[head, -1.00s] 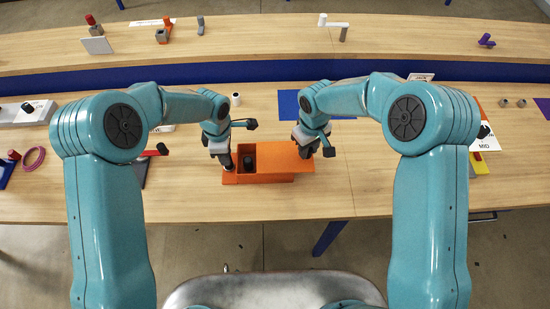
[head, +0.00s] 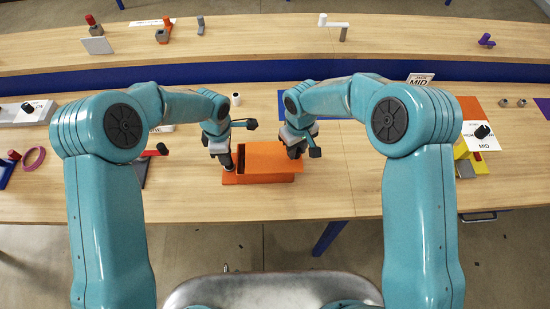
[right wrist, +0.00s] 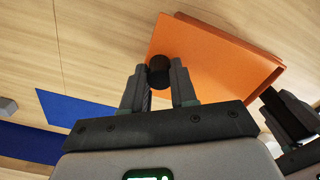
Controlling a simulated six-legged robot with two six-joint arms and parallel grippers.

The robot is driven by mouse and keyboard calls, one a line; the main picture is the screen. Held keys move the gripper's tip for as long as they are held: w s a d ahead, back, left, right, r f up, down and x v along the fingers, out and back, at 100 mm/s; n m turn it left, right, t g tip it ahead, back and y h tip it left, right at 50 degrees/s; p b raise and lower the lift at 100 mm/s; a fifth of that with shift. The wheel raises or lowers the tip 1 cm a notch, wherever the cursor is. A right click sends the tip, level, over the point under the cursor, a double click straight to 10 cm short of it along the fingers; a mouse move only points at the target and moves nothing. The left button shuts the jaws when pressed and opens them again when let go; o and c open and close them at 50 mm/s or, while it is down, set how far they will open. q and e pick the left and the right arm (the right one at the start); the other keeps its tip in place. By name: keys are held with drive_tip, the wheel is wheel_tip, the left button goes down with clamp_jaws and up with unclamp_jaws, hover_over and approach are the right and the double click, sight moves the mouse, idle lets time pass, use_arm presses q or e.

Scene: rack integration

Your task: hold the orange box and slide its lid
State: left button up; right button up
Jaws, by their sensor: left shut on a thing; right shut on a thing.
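The orange box (head: 262,180) sits on the near wooden table in the head view. Its flat orange lid (head: 272,156) covers most of the top, leaving a narrow dark opening at the left end. My left gripper (head: 227,163) is shut on the box's left end, where its fingertips partly hide what they grip. My right gripper (head: 294,152) is shut on the lid's dark round knob (right wrist: 158,70) near the lid's right end. The lid also shows in the right wrist view (right wrist: 210,58). The inside of the box is mostly hidden.
A blue mat (head: 336,105) lies behind my right gripper. A small white cup (head: 236,99) stands behind the box. The table in front of the box is clear.

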drive_tip(key=shift+a, duration=1.35)
drive_tip(key=o, duration=1.4)
drive_tip(key=shift+c, duration=0.2)
wheel_tip(320, 180, up, 7)
